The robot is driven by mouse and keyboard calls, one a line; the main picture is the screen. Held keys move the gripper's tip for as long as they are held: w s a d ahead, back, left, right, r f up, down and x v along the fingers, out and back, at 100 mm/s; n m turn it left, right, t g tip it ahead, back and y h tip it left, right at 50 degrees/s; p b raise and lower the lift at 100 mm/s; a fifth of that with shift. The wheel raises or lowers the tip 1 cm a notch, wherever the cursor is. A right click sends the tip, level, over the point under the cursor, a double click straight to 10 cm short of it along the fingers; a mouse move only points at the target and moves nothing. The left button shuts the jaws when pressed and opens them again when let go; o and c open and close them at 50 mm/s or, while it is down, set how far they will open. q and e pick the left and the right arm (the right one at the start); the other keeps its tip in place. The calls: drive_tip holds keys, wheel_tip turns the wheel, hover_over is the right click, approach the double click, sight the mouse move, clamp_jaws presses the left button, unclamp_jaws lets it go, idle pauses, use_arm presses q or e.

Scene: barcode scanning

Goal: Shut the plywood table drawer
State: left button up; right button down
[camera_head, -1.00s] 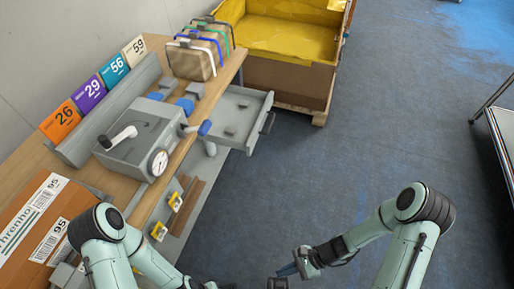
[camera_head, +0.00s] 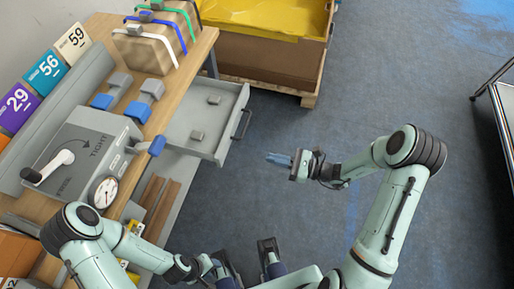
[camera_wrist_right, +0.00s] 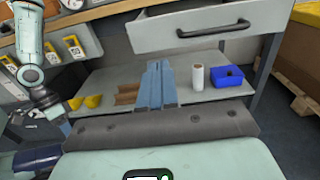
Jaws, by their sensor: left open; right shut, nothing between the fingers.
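The plywood table (camera_head: 187,60) is at the left of the head view. Its grey drawer (camera_head: 178,128) is pulled out to the right, with two small grey blocks inside and a dark handle (camera_head: 241,124) on its front. The right wrist view shows the drawer front (camera_wrist_right: 165,36) from outside. My right gripper (camera_head: 268,157) is shut and empty, right of the handle and apart from it; its blue fingers (camera_wrist_right: 157,70) point toward the table below the drawer. My left gripper (camera_head: 245,258) is open and empty at the bottom, below the drawer in the picture.
A vise-like grey device with a gauge (camera_head: 103,193) and a strapped parcel (camera_head: 150,50) stand on the table. A large box with yellow lining (camera_head: 265,55) stands behind. The lower shelf holds a white roll (camera_wrist_right: 198,77) and a blue bin (camera_wrist_right: 228,76). Floor right of the drawer is clear.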

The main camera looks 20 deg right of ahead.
use_arm(q)
drive_tip(key=shift+w+f+b, duration=0.15)
drive_tip(key=shift+f+b, duration=0.2)
drive_tip(key=shift+b, duration=0.1)
use_arm(e)
drive_tip(key=x, duration=1.3)
drive_tip(key=shift+a, duration=0.1)
drive_tip(key=shift+w+a, duration=0.1)
drive_tip(key=shift+a, duration=0.2)
drive_tip(key=b, duration=0.2)
approach(176, 138)
drive_tip(key=x, duration=0.3)
drive_tip(key=r+b+x, duration=0.1)
drive_tip(key=x, duration=0.2)
drive_tip(key=b+x, duration=0.1)
drive_tip(key=x, duration=0.2)
drive_tip(key=shift+w+d+r, duration=0.1)
drive_tip(key=shift+r, duration=0.2)
drive_tip(key=shift+w+a, duration=0.3)
drive_tip(key=shift+a, duration=0.15)
use_arm(q)
drive_tip(key=w+a+f+t, duration=0.2)
drive_tip(key=w+f, duration=0.3)
drive_tip(key=shift+y, duration=0.3)
use_arm(e)
drive_tip(key=shift+r, duration=0.2)
drive_tip(key=shift+a+r, duration=0.1)
drive_tip(key=shift+r, duration=0.05)
